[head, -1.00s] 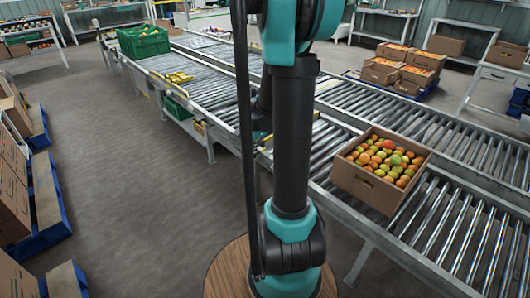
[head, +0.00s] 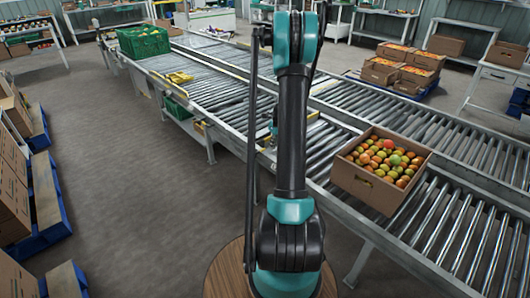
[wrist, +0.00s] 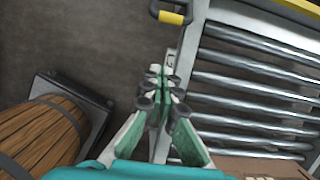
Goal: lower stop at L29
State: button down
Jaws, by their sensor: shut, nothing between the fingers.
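My gripper (wrist: 160,78) shows in the wrist view, with its green-padded fingers together and nothing between them. It points at the side rail (wrist: 186,55) of a roller conveyor. A black handle with a yellow grip (wrist: 171,17) sticks out from this rail, beyond and slightly right of the fingertips, apart from them. A yellow bar (wrist: 296,5) crosses the rollers at the top right. I cannot tell which of these is the stop, and no L29 marking is readable. In the head view my arm hides the gripper.
A cardboard box of tomatoes (head: 368,187) sits on the near conveyor; its edge also shows in the wrist view (wrist: 262,166). A green crate (head: 143,41) stands at the far left end. Blue pallets (head: 48,205) with boxes line the left. The floor between is clear.

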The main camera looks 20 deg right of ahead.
jog(key=shift+f, duration=0.1)
jog(key=d+x, duration=0.1)
jog(key=x, duration=0.9)
jog(key=shift+w+a+r, duration=0.55)
jog(key=shift+w+r, duration=0.05)
jog(key=shift+w, duration=0.15)
jog(key=shift+w+a+r, duration=0.5)
jog(key=shift+w+r, duration=0.15)
jog(key=shift+w, duration=0.15)
